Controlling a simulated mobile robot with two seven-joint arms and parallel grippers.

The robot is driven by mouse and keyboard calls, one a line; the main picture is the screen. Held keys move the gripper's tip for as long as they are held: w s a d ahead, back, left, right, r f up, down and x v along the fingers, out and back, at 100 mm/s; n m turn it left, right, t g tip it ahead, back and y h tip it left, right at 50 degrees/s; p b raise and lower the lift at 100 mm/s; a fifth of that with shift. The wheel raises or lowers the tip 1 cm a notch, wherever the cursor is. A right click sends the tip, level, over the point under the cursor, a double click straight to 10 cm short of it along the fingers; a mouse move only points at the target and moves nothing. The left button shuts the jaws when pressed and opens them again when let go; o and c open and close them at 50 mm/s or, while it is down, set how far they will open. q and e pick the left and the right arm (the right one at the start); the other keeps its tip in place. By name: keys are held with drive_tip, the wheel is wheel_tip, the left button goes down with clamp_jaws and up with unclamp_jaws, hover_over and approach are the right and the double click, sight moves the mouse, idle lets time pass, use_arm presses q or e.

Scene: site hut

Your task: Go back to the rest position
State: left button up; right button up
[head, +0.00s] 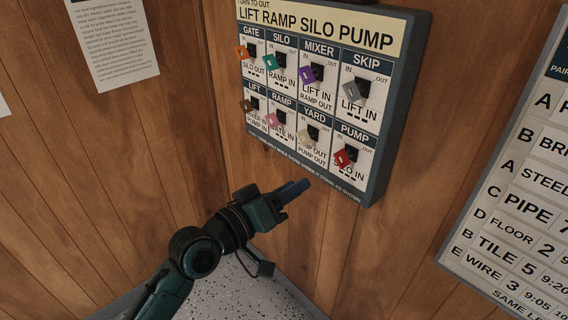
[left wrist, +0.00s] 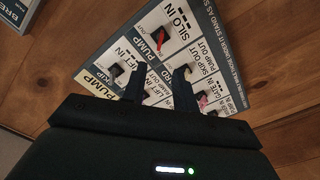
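My left gripper (head: 300,189) is in front of the wooden wall, just below and in front of the lower part of the key switch panel (head: 401,85). It looks apart from the panel and holds nothing. In the left wrist view, its two dark fingers (left wrist: 160,88) stand apart with a gap between them, and the panel (left wrist: 128,44) lies beyond them. My right gripper is in neither view.
The panel has two rows of switches with coloured keys, among them a red key (head: 342,158) at PUMP and a grey key (head: 352,91) at SKIP. A white board (head: 520,190) hangs at right, a printed sheet (head: 112,42) at left. Speckled floor (head: 225,290) shows below.

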use_arm(q)
drive_tip(key=s+a+f+y+p, duration=0.1)
drive_tip(key=s+a+f+y, duration=0.4)
drive_tip(key=s+a+f, duration=0.3)
drive_tip(key=s+a+f+y, duration=0.6)
drive_tip(key=s+a+f, duration=0.3)
drive_tip(key=f, duration=0.7)
drive_tip(key=shift+s+a+f+m+p, duration=0.3)
drive_tip(key=shift+a+f+m+p, duration=0.1)
drive_tip(key=shift+a, duration=0.75)
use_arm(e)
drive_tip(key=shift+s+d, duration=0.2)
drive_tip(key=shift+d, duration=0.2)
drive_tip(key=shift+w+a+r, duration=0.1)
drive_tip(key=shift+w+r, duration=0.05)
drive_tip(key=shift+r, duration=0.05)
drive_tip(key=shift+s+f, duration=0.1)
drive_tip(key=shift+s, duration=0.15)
